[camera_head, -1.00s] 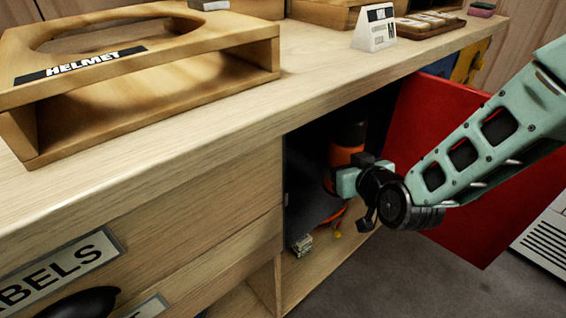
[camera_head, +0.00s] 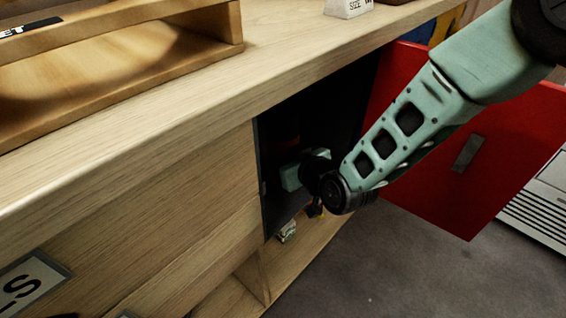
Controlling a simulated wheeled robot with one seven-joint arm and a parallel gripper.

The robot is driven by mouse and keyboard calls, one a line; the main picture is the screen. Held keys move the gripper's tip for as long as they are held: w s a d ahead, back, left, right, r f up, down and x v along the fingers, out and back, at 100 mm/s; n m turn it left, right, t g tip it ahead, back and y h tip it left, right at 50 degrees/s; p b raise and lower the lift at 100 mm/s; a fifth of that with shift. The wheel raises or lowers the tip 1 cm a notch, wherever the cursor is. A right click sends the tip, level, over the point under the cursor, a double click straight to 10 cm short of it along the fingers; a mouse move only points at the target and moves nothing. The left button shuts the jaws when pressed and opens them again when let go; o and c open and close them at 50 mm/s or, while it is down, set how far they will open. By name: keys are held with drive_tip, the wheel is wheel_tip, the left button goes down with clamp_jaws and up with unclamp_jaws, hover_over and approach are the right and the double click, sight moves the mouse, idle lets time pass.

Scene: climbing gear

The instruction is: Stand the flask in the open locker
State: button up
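The open locker (camera_head: 262,195) is a dark compartment in the wooden bench front, with its red door (camera_head: 480,165) swung out to the right. My gripper (camera_head: 292,177) reaches into the locker opening; its fingertips are hidden by the wrist and the dark interior, so I cannot tell if it is open or shut.
The wooden bench top (camera_head: 270,65) overhangs the locker. A small pale object (camera_head: 287,231) lies on the wooden ledge below the locker. Grey floor is clear in front.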

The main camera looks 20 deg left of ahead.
drive_tip(key=shift+f, duration=0.5)
drive_tip(key=shift+f, duration=0.15)
drive_tip(key=o, duration=1.2)
drive_tip(key=shift+s+d+r, duration=0.1)
drive_tip(key=shift+r, duration=0.1)
drive_tip(key=p+v, duration=0.2)
drive_tip(key=v, duration=0.9)
drive_tip(key=shift+s+d, duration=0.3)
